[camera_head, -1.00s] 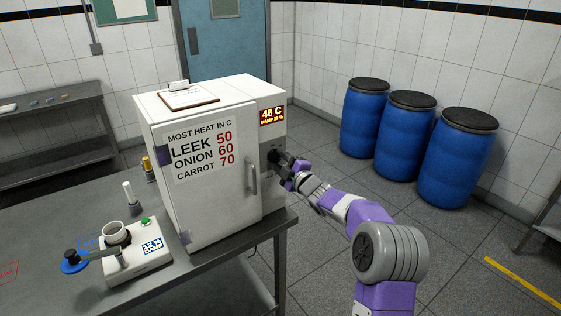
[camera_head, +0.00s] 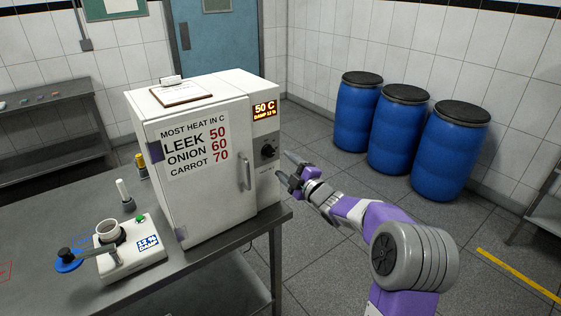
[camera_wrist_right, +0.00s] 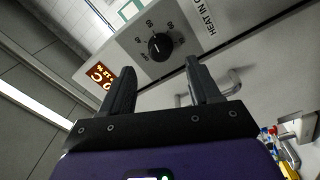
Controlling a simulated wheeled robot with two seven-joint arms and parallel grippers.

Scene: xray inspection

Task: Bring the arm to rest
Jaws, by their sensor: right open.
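My right gripper (camera_head: 287,170) is open and empty, a little to the right of the white oven's control panel. In the right wrist view its two dark fingers (camera_wrist_right: 158,88) stand apart below the black dial, with nothing between them. The dial (camera_head: 268,151) is on the oven's front panel and shows in the wrist view (camera_wrist_right: 160,46), clear of the fingers. The display (camera_head: 265,111) above it reads 50 C and a damp value of about 12 %. The left gripper is not in view.
The white oven (camera_head: 205,220) with a shut door and a heat list stands on the metal table (camera_head: 200,285). A moisture meter (camera_head: 135,255) with a cup stands left of it. Blue barrels (camera_head: 440,160) stand by the back wall. Open floor lies between them and the table.

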